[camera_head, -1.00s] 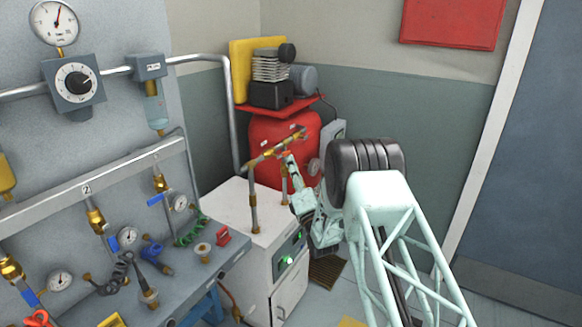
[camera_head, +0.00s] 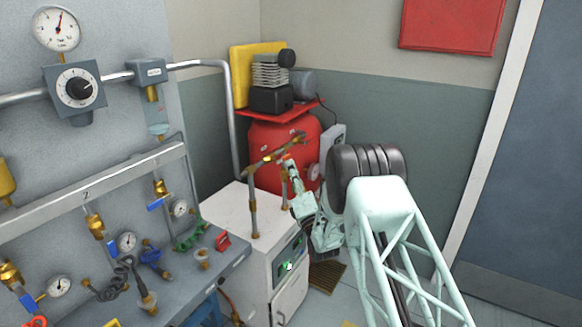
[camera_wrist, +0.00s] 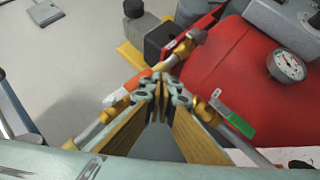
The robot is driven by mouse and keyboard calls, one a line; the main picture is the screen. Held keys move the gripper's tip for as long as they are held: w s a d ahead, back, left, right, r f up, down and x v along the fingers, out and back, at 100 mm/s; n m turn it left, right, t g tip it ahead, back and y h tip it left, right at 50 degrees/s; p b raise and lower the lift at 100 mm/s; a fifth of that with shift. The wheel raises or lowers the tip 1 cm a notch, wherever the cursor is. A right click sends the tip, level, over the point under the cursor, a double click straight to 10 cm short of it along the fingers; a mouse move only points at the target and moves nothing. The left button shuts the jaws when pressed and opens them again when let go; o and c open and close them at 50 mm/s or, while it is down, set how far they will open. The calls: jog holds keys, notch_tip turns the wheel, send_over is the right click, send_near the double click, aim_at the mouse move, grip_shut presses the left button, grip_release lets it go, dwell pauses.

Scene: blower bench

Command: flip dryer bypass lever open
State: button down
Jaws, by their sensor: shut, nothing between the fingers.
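The dryer is a white cabinet (camera_head: 228,213) with bypass pipework (camera_head: 272,154) raised above its top. Which of these is the bypass lever, I cannot tell. My gripper (camera_wrist: 152,88) is shut and empty, its tips close to the pipework among the levers. Contact is unclear. In the head view my gripper (camera_head: 289,163) is small, beside the pipework's right end.
A red tank (camera_head: 265,133) with a compressor on top stands behind the dryer; its gauge (camera_wrist: 286,65) shows in the wrist view. A bench (camera_head: 205,270) with hoses and fittings is at left. A floor grate (camera_head: 326,274) lies right of the dryer.

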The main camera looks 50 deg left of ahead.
jog(key=w+d+f+p, duration=0.1)
jog(key=d+f+p, duration=0.1)
jog(key=d+f, duration=0.5)
notch_tip(320, 180, down, 4)
jog(key=shift+r, duration=0.15)
dwell(0.4)
jog(key=shift+w, duration=0.1)
